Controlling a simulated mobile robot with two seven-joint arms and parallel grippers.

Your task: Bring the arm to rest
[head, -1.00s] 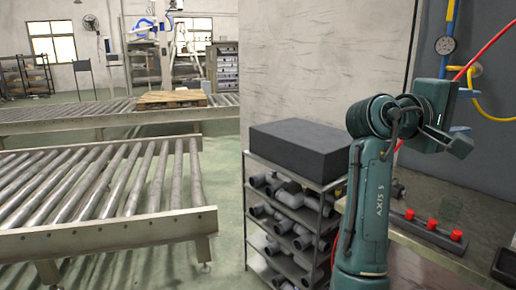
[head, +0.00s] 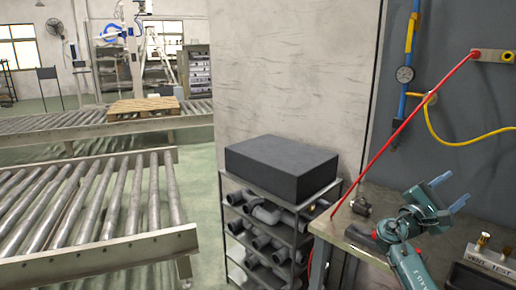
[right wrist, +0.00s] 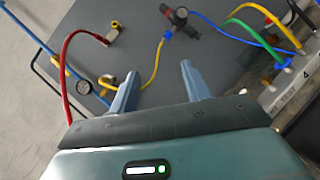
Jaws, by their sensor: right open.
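My right arm is teal and reaches in from the lower right of the head view. Its gripper (head: 450,190) is open, with two blue-grey fingers spread apart above the workbench (head: 345,222). Nothing shows between the fingers. In the right wrist view the same gripper (right wrist: 160,70) points at the grey wall panel, with its fingers apart and empty. A green light glows on its housing. My left gripper is not in the head view.
A red hose (head: 395,130) slants from the wall panel to the bench. A gauge (head: 404,74), yellow hose (head: 455,142) and a "VENT TEST" block (head: 492,260) are near the arm. A black box (head: 280,165) tops a pipe shelf. Roller conveyors (head: 95,205) stand left.

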